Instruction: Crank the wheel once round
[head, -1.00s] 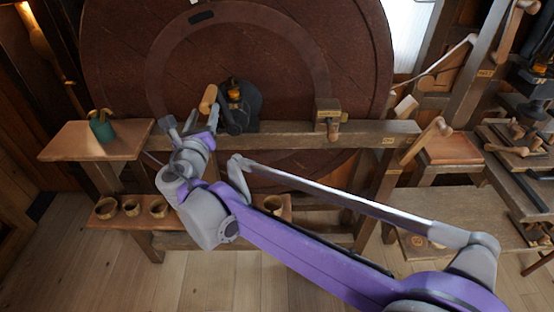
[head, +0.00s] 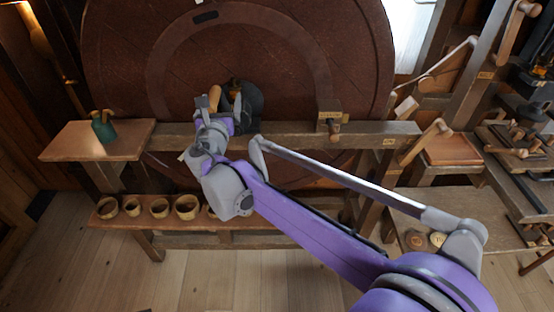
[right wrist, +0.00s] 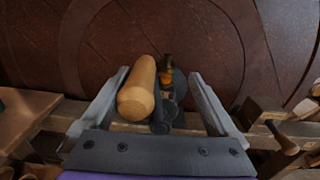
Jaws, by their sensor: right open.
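The wheel (head: 120,65) is a large dark brown disc standing upright behind a wooden beam; its lower part is partly hidden. A pale wooden crank handle (head: 215,96) sticks out from a dark hub (head: 254,103) at its middle. My right gripper (head: 220,104) is open right at the handle. In the right wrist view the handle (right wrist: 138,92) shows between the spread fingers of the right gripper (right wrist: 157,95), closer to the left finger. I cannot tell whether either finger touches it. My left gripper is not in view.
A green pot (head: 103,129) stands on a wooden side shelf (head: 75,140) at left. Several small wooden cups (head: 132,207) line a low shelf. A wooden block with a peg (head: 330,116) sits on the beam (head: 290,134) right of the hub. The floor in front is clear.

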